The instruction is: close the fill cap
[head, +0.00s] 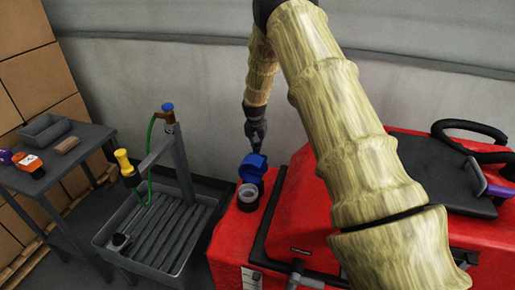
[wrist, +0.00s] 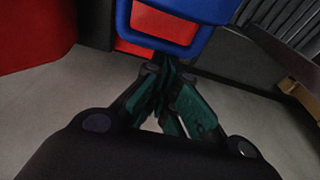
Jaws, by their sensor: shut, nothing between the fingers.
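The blue fill cap (head: 252,167) stands open, tilted up behind the grey round fill neck (head: 248,196) on the red scrubber's left corner. The neck's mouth is uncovered. My gripper (head: 256,148) points down at the upper edge of the cap, from behind it. In the wrist view my gripper (wrist: 160,66) is shut and empty, its fingertips by the lower edge of the blue cap (wrist: 208,50), which has a loop-like shape with red showing through. I cannot tell whether the fingertips touch the cap.
The red scrubber body (head: 300,210) fills the right side, with black hoses (head: 470,130) on top. A grey drain basin (head: 165,235) with a post and green hose stands to the left. A grey table (head: 60,155) holds a tray and small items. A wall is behind.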

